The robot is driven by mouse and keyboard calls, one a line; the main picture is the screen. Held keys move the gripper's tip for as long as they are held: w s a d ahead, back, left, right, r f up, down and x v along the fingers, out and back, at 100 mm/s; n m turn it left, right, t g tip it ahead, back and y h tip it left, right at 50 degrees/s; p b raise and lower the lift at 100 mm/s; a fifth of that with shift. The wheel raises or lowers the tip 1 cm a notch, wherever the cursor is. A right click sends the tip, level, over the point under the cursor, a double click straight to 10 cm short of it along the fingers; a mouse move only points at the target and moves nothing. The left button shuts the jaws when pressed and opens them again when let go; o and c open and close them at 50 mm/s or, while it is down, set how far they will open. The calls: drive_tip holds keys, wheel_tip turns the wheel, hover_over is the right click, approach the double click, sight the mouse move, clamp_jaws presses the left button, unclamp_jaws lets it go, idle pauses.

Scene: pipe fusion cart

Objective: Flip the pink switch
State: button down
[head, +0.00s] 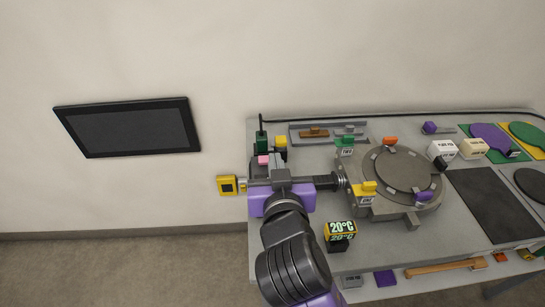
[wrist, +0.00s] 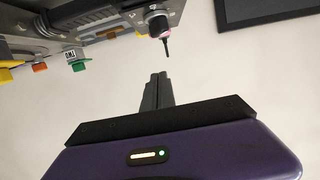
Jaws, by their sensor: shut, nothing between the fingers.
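The pink switch (head: 263,160) shows as a small pink block at the left end of the cart, near a green part and a yellow part. In the wrist view a dark lever (wrist: 167,46) with a pinkish ring at its base stands ahead of the fingertips. I cannot tell for sure that it belongs to the pink switch. My gripper (head: 279,170) is shut and empty, its purple body over the cart's left part. Its dark fingers (wrist: 157,88) point toward the lever and appear apart from it. My gripper and arm hide part of the area around the switch.
The round grey fixture (head: 400,170) with coloured tags stands right of my gripper. A black and yellow display (head: 340,229) reading 20°C is in front of it. A yellow box (head: 227,186) sits at the cart's left edge. A dark screen (head: 130,128) hangs on the wall.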

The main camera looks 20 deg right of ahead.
drive_tip(key=p, duration=0.1)
hover_over(267, 160)
drive_tip(key=s, duration=0.2)
drive_tip(key=shift+s+d+f, duration=0.1)
drive_tip(key=shift+d+f, duration=0.25)
drive_tip(key=shift+f, duration=0.35)
wheel_tip(267, 160, down, 3)
drive_tip(key=shift+r, duration=0.2)
drive_tip(key=shift+f, duration=0.8)
